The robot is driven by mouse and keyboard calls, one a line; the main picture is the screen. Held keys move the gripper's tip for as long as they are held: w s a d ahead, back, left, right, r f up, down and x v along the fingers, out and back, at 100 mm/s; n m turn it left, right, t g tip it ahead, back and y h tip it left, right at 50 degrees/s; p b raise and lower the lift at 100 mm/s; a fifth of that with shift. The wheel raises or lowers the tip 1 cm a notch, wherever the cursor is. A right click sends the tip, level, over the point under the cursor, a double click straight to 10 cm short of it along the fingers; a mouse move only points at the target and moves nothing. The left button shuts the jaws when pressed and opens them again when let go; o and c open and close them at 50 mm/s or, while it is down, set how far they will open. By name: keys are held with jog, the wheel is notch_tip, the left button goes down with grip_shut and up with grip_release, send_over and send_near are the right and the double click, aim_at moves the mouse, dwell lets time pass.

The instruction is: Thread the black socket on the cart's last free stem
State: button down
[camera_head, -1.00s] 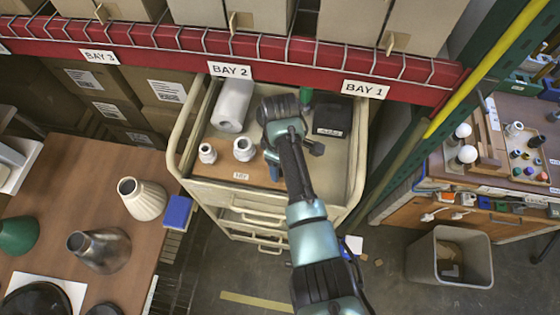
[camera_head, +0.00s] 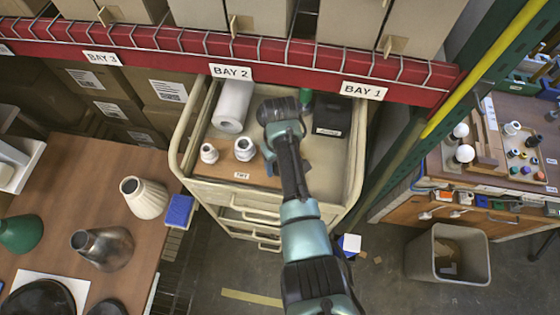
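The cart (camera_head: 180,140) stands under the BAY 2 and BAY 1 signs. On its top lies a brown board (camera_head: 215,172) with a small label. Two white sockets, a left one (camera_head: 209,153) and a right one (camera_head: 245,149), stand upright on the board. My gripper (camera_head: 269,154) is over the board's right end, just right of the right white socket. My own wrist and forearm cover most of it, so its fingertips and anything between them are hidden. I cannot make out the black socket or a free stem.
A white roll (camera_head: 233,105) and a black box (camera_head: 332,118) lie at the back of the cart top. A brown table (camera_head: 95,180) with lampshades is at left. A workbench (camera_head: 500,180) with small parts is at right, with a grey bin (camera_head: 448,254) on the floor before it.

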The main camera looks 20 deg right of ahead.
jog(key=m, duration=0.3)
jog(key=shift+p, duration=0.3)
jog(key=m, duration=0.4)
jog(key=shift+m, duration=0.7)
jog(key=c, duration=0.5)
grip_release()
jog(key=shift+m, duration=0.4)
jog(key=o, duration=0.5)
jog(key=shift+c, duration=0.2)
